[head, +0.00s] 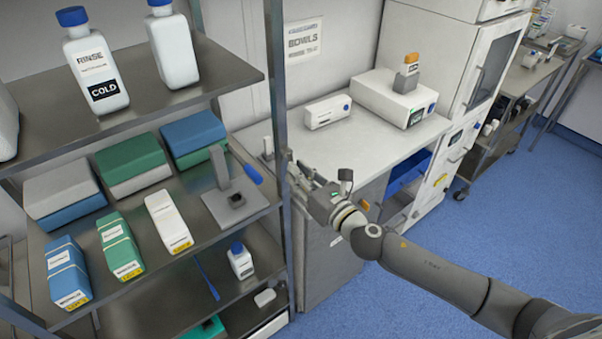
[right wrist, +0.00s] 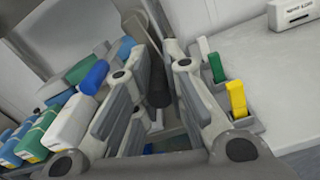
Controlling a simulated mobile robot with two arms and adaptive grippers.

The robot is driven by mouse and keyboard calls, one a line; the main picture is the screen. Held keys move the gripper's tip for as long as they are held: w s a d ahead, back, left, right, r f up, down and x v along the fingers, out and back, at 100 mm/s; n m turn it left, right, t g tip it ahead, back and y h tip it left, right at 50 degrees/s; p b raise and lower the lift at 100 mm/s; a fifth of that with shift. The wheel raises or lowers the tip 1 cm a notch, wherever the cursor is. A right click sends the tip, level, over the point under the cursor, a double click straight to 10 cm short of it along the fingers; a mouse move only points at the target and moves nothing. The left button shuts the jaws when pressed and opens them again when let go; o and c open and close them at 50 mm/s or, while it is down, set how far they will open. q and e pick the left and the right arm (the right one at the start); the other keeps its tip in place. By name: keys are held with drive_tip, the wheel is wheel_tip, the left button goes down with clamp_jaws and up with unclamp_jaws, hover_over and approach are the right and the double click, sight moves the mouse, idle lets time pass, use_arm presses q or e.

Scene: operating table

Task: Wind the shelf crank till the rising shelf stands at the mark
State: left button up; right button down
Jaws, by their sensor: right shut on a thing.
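My right gripper (head: 292,172) reaches in from the right to the metal post at the rack's right front corner. In the right wrist view its fingers (right wrist: 155,85) are shut around a dark upright grip (right wrist: 158,92), which looks like the crank's handle. The crank's arm is mostly hidden by the fingers. A grey stand on a flat plate (head: 218,207), with a blue-ended lever (head: 252,174), is on the middle shelf (head: 190,200), left of the gripper. I cannot tell which part is the rising shelf, and I cannot make out its mark. My left gripper is out of view.
White bottles (head: 95,62) stand on the upper shelf (head: 150,100); boxed packs (head: 120,245) fill the middle one. The counter (head: 365,140) behind my arm holds a white device (head: 393,97) and a small white box (head: 327,111). Blue floor (head: 530,200) is free at the right.

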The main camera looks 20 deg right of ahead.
drive_tip(key=shift+s+a+r+m+p, duration=0.35)
drive_tip(key=shift+a+m+p, duration=0.25)
drive_tip(key=shift+m, duration=1.65)
drive_tip(key=shift+s+a+r+m+p, duration=0.3)
drive_tip(key=shift+a+m, duration=0.55)
drive_tip(key=shift+m, duration=1.35)
drive_tip(key=shift+s+a+r+m+p, duration=0.2)
drive_tip(key=shift+a+r+m+p, duration=0.35)
drive_tip(key=shift+m, duration=1.7)
drive_tip(key=shift+a+f, duration=0.1)
drive_tip(key=shift+a, duration=0.05)
drive_tip(key=c, duration=1.5)
unclamp_jaws()
drive_tip(key=shift+c, duration=0.2)
drive_tip(key=shift+o, duration=0.6)
drive_tip(key=shift+a, duration=0.15)
